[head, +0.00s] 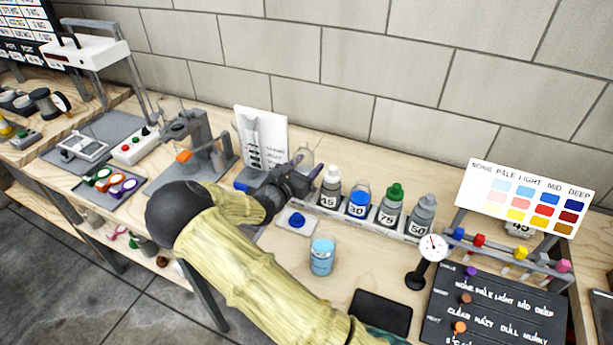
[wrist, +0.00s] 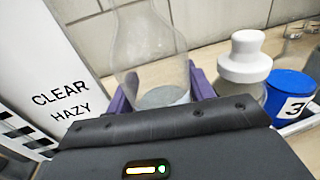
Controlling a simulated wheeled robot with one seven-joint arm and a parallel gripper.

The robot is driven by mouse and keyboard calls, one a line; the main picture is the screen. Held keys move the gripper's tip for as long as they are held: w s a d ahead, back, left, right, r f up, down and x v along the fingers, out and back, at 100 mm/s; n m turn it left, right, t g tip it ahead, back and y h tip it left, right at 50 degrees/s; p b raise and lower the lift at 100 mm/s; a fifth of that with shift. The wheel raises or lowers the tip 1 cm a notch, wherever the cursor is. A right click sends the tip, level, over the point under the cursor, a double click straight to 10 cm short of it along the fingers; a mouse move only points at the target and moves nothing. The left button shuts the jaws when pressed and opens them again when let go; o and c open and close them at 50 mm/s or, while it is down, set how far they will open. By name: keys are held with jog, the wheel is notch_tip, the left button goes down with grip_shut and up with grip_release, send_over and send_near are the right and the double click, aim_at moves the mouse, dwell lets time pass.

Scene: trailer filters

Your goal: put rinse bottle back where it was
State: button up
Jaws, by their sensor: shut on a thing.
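A clear, see-through bottle with a narrower neck (wrist: 150,40), seemingly the rinse bottle, stands upright between the purple fingers of my gripper (wrist: 155,88). Its lower front is hidden by the gripper body. In the head view the bottle (head: 307,156) shows faintly at the back of the bench, just beyond my gripper (head: 309,166). My gripper is shut on it, left of the row of numbered bottles. I cannot tell whether its base touches the bench.
A white-capped bottle (head: 330,187) stands close right of my gripper, first in a rack with blue (head: 358,201), green (head: 390,206) and grey (head: 422,215) ones. A white CLEAR/HAZY card (head: 262,140) stands close left. A light-blue jar (head: 321,257) stands in front.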

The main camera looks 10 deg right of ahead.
notch_tip(320, 180, down, 4)
jog(key=shift+f, duration=0.1)
jog(key=o, duration=0.9)
jog(key=shift+o, duration=0.2)
jog(key=v, duration=1.2)
jog(key=shift+b, duration=0.4)
